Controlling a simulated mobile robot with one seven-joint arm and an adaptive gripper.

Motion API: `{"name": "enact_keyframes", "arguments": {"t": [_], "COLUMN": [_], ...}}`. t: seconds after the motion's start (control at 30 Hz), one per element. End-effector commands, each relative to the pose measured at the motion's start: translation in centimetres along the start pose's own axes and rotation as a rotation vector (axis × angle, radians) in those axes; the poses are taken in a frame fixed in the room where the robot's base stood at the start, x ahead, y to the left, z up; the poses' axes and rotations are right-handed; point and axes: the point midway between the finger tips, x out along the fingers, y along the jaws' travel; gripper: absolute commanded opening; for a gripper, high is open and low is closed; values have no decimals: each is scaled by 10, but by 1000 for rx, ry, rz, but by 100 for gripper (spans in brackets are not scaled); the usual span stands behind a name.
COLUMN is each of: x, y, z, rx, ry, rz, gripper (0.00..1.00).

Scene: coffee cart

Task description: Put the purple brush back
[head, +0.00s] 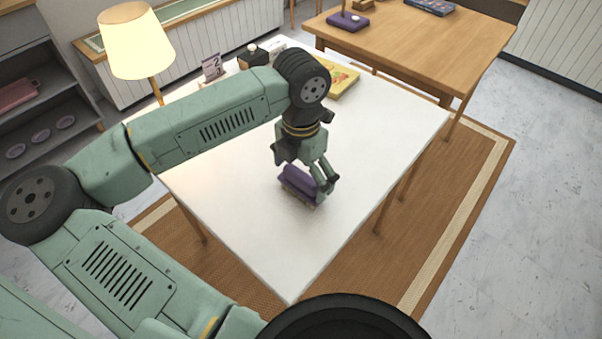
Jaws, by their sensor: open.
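The purple brush (297,182) is on the white table (375,165), with a paler strip, perhaps bristles, along its lower edge. My gripper (316,178) points down at the brush, with its fingers close to the brush's right part. The jaws are open. From this one view I cannot tell whether a finger touches the brush, and part of the brush is hidden by the fingers.
A lit lamp (138,42), a small sign (212,67), a dark box (253,57) and a yellow box (343,82) are at the table's back. A wooden table (425,45) behind holds a purple block (347,22). The white table's right side is clear.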

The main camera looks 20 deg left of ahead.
Motion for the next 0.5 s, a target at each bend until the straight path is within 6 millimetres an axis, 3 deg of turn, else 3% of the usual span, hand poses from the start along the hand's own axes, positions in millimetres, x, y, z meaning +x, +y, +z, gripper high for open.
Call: {"name": "enact_keyframes", "arguments": {"t": [0.3, 0.5], "x": [-7, -46], "y": [1, 1], "z": [0, 1], "rx": [-1, 0], "ry": [-1, -1], "rz": [2, 5], "gripper": [96, 96]}}
